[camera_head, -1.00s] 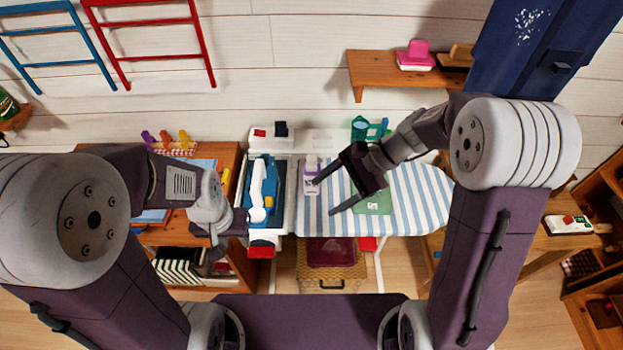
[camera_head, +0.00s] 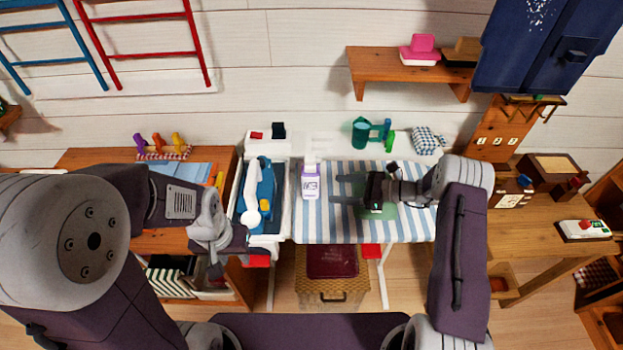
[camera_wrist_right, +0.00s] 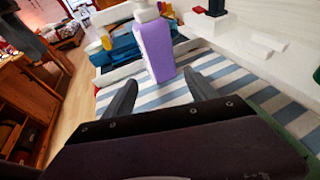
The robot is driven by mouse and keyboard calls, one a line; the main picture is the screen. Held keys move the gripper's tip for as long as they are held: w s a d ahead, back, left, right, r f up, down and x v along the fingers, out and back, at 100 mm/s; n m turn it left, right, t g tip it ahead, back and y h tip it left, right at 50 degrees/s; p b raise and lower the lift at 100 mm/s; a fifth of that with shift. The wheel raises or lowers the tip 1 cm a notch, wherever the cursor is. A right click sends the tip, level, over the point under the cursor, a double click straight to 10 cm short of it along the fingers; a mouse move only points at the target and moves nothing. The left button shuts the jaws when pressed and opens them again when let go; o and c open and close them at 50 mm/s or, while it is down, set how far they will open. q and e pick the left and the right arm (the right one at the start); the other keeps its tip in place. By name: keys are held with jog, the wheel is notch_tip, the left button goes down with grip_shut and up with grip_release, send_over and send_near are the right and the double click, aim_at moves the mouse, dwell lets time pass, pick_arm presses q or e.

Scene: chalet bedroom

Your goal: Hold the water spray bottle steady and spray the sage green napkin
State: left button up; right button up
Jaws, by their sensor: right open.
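The water spray bottle (camera_head: 311,184), white with a purple label, stands upright on the striped ironing board. It shows purple and white in the right wrist view (camera_wrist_right: 156,50), beyond the fingertips. My right gripper (camera_head: 340,189) is open and empty, its two fingers pointing left toward the bottle and apart from it. The sage green napkin (camera_head: 380,212) lies on the board below the right gripper, which partly hides it. A green edge shows at the right of the wrist view. My left gripper (camera_head: 215,262) hangs left of the board; its jaws are unclear.
The striped ironing board (camera_head: 400,231) has a blue and white iron (camera_head: 252,196) in a tray at its left. A green watering can (camera_head: 361,132) and a checked cloth (camera_head: 428,140) are behind. A wooden shelf (camera_head: 400,67) is above; a basket (camera_head: 332,292) is below.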

aim_at(314, 188)
jog(key=b+x, duration=0.2)
jog(key=x, duration=0.6)
jog(key=shift+a+f+b, duration=0.15)
jog(key=shift+f+b, duration=0.05)
jog(key=shift+b, duration=0.2)
pick_arm(q)
notch_tip(314, 188, down, 3)
jog(key=shift+f, duration=0.1)
pick_arm(e)
jog(key=shift+w+a, duration=0.15)
jog(key=shift+a, duration=0.25)
jog(key=c, duration=0.8)
pick_arm(q)
grip_shut()
pick_arm(e)
jog(key=shift+c, duration=0.2)
